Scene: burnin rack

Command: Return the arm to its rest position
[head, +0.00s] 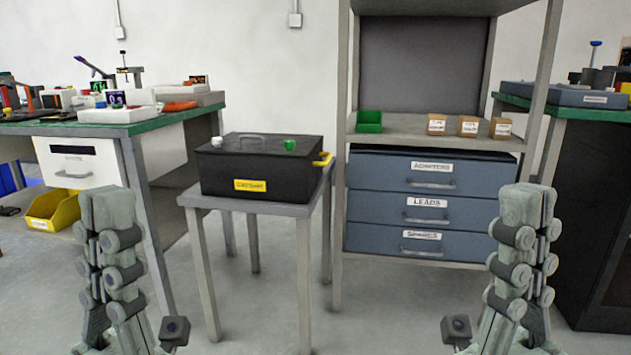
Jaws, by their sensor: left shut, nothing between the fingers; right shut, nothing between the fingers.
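My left gripper (107,208) is upright at the lower left of the head view, shut and empty. It appears in front of the left workbench and a yellow bin. My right gripper (527,205) is upright at the lower right, shut and empty. It appears in front of the right edge of the blue-grey drawer unit. Neither gripper is seen touching anything. The two grippers stand far apart at about the same height.
A black box (262,170) with a yellow label stands on a small grey table (300,211). A rack with blue-grey drawers (428,205) stands right of it. Green-topped benches stand at left (150,124) and right (567,111).

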